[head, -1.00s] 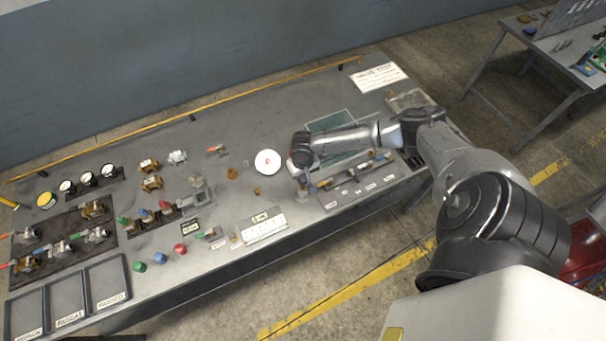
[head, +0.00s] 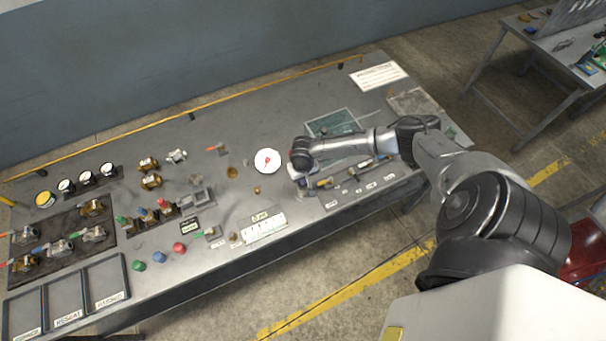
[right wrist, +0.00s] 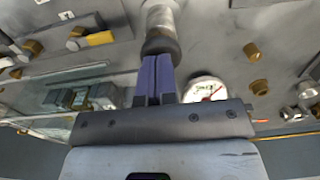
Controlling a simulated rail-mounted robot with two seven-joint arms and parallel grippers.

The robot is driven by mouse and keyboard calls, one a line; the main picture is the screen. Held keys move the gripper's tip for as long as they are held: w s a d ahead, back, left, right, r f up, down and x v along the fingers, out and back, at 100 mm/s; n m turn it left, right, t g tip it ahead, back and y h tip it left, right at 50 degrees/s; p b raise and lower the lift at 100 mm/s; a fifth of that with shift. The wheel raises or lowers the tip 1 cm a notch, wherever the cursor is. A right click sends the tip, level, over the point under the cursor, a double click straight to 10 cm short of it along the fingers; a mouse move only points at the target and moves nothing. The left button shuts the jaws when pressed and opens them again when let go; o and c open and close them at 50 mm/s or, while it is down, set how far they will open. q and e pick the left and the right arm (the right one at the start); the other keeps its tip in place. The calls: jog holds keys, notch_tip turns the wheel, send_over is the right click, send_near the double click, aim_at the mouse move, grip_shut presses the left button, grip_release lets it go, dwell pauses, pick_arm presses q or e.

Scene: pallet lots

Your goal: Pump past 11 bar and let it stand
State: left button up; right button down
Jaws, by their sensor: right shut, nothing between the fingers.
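The pressure gauge (head: 267,161) has a round white face with a red needle; its figures are too small to read in the head view. It also shows at a slant in the right wrist view (right wrist: 205,89), partly cut off by my gripper. My right gripper (right wrist: 153,82) has its blue fingers shut together and empty. Their tips are at a dark round knob (right wrist: 160,44) on a pale upright cylinder, apparently the pump; I cannot tell whether they touch. In the head view my right wrist hides most of this spot. My left gripper is out of view.
Valves and fittings (head: 150,182) crowd the left half of the bench. Marked trays (head: 67,300) lie at the front left. A labelled strip (head: 264,228) lies near the front edge. A white notice (head: 378,76) lies at the back right. The bench's back middle is clear.

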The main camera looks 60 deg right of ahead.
notch_tip(320, 180, up, 4)
jog(key=p, duration=0.4)
jog(key=shift+s+r+p, duration=0.1)
jog(key=shift+r+p, duration=0.05)
jog(key=shift+p, duration=0.25)
jog(key=shift+r, duration=0.4)
notch_tip(320, 180, up, 9)
jog(key=b, duration=0.1)
jog(key=shift+d, duration=0.1)
dwell(0.3)
